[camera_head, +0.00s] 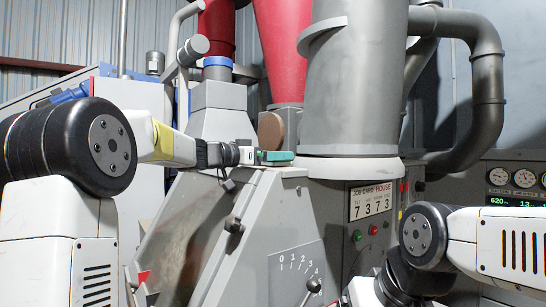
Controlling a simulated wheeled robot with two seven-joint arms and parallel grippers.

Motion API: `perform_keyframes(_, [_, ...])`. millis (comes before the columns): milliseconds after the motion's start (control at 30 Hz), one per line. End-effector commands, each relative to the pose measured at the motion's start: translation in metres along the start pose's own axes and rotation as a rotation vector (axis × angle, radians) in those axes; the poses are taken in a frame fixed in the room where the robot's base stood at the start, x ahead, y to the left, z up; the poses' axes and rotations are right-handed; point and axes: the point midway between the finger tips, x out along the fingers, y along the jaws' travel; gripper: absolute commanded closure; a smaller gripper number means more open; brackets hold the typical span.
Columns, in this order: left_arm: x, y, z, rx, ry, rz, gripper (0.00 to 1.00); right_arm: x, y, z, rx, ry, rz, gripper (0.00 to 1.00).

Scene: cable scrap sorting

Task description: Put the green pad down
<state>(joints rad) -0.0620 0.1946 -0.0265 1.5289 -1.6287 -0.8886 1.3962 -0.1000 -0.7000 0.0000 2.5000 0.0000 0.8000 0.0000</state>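The green pad (277,156) is a small, flat green piece at the end of my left arm, just above the sloped grey machine housing. My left gripper (268,157) reaches in from the left and appears shut on the green pad. Whether the pad touches the housing's top edge I cannot tell. My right arm is at the lower right, in front of the machine. Its gripper cannot be made out.
A brown rounded pad (271,133) stands upright just behind my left gripper. A large grey cylinder (353,85) rises to the right. The grey housing (240,220) has a dial and lever below. A gauge panel (515,178) is at the far right.

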Motion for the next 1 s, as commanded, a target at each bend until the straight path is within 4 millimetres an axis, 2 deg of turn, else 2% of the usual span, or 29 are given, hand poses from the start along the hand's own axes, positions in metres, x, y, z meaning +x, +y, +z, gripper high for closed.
perform_keyframes(200, [0.000,0.000,0.003,-0.001,0.000,0.000,0.54,0.000,0.000,0.000,0.000,0.000,0.000,0.19])
perform_keyframes(233, [0.000,0.000,0.003,0.000,0.001,0.000,0.10,0.000,0.000,0.000,0.000,0.000,0.000,0.19])
perform_keyframes(300, [0.000,0.000,0.003,0.000,0.001,0.000,0.00,0.000,0.000,0.000,0.000,0.000,0.000,0.19])
perform_keyframes(633, [-0.004,-0.001,-0.001,0.001,0.000,-0.001,0.00,0.000,0.000,0.000,0.000,0.000,0.000,0.19])
perform_keyframes(767, [-0.025,-0.001,-0.001,0.001,0.001,-0.003,0.00,0.000,0.000,0.000,0.000,0.000,0.000,0.19])
perform_keyframes(1000, [-0.078,-0.001,-0.001,0.001,0.001,-0.004,0.00,0.000,0.000,0.000,0.000,0.000,0.000,0.19])
